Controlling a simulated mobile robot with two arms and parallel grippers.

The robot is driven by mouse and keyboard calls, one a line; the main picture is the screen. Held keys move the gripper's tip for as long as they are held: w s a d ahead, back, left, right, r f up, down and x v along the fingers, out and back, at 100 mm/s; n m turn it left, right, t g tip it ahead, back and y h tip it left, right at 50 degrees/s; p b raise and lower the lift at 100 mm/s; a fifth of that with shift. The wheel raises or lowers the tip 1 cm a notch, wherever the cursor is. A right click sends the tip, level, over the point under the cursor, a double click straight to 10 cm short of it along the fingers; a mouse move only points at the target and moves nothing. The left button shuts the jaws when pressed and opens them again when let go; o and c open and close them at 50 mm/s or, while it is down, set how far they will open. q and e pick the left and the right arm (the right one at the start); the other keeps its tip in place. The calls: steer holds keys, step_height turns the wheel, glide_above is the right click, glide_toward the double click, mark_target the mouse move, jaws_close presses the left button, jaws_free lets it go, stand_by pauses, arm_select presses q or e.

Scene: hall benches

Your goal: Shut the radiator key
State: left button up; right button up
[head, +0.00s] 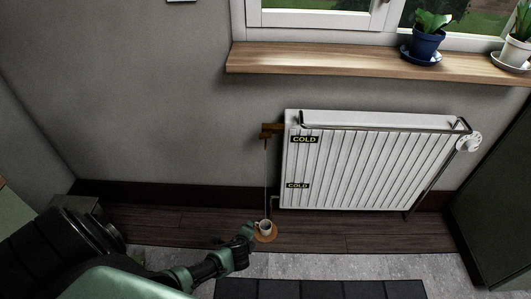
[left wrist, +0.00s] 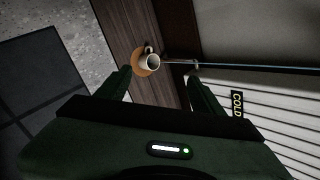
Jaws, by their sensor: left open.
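The white radiator (head: 365,165) hangs on the wall below the window. A brown, brass-like fitting (head: 269,130), which looks like the radiator key, sits at its upper left corner; its exact position is too small to tell. My left gripper (head: 245,236) is low, beside the cup and well below the key. The key does not show there.
Two "COLD" labels mark the radiator's left side (head: 304,139). A white valve knob (head: 472,141) is at its right end. A wooden sill (head: 330,63) with potted plants (head: 425,42) juts out above. A dark mat (head: 320,289) lies in front. The wall left of the key is clear.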

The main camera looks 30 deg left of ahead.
arm_select(q)
steer(key=w+a+r+m+t+y+b, duration=0.25)
steer(key=w+r+m+t+b, duration=0.2)
steer(key=w+r, duration=0.7)
steer(key=m+t+y+b, duration=0.3)
steer(key=m+t, duration=0.1)
steer(key=m, duration=0.1)
glide_toward(265, 138)
steer(key=x, duration=0.2)
steer(key=b+x, duration=0.1)
steer(key=x, duration=0.5)
steer(key=shift+w+a+b, duration=0.1)
steer(key=shift+w+b, duration=0.15)
steer(key=shift+b, duration=0.05)
steer(key=shift+w+a+r+h, duration=0.1)
steer(key=shift+w+a+h, duration=0.25)
steer(key=shift+w, duration=0.15)
arm_select(e)
steer(key=w+r+t, duration=0.1)
steer(key=w+r, duration=0.2)
steer(key=r, duration=1.4)
steer(key=shift+r, duration=0.25)
steer(key=shift+w+a, duration=0.1)
arm_select(q)
steer(key=c, duration=1.4)
